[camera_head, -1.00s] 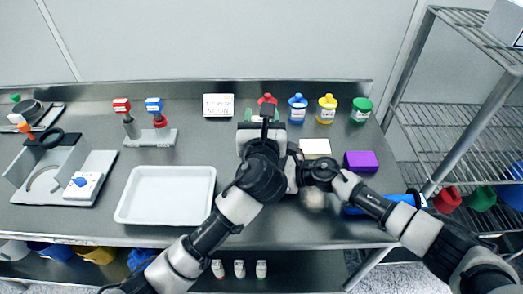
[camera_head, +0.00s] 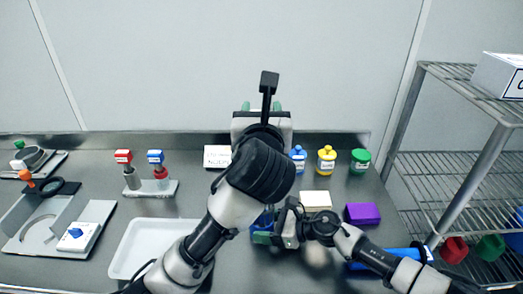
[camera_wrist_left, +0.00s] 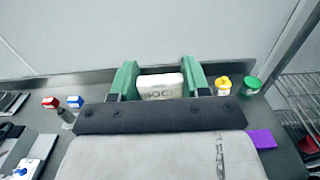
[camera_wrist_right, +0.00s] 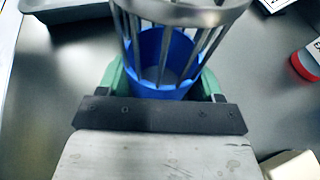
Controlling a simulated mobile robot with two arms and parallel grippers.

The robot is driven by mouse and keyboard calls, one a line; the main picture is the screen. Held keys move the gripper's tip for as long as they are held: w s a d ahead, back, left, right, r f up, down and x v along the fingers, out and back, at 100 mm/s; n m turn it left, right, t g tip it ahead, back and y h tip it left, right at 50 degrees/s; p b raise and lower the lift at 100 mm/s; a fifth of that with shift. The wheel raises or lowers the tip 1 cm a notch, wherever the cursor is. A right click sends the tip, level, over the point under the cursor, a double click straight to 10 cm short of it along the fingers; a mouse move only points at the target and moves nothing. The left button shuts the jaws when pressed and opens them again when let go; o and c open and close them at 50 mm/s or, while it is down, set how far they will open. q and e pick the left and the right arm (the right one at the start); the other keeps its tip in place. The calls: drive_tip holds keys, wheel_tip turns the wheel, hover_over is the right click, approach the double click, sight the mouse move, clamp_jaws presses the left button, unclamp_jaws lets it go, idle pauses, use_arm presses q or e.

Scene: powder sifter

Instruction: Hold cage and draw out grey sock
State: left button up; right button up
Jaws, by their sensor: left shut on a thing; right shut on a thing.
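My left gripper (camera_head: 262,106) is raised in front of the back wall, mostly hidden by its own wrist. My right gripper (camera_head: 268,236) is low over the table, right of the white tray. In the right wrist view its green fingers (camera_wrist_right: 162,85) are shut around a blue cup-like part (camera_wrist_right: 163,62) of the cage. The cage's metal bars and ring (camera_wrist_right: 185,12) rise above the blue part. No sock shows inside it.
A white tray (camera_head: 124,256) lies left of my left arm. Blue, yellow (camera_head: 326,160) and green (camera_head: 360,161) lidded jars stand at the back. A wire rack (camera_head: 440,160) stands right.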

use_arm(q)
wheel_tip(320, 180, up, 13)
drive_tip(key=shift+r, duration=0.1)
use_arm(e)
drive_tip(key=o, duration=0.8)
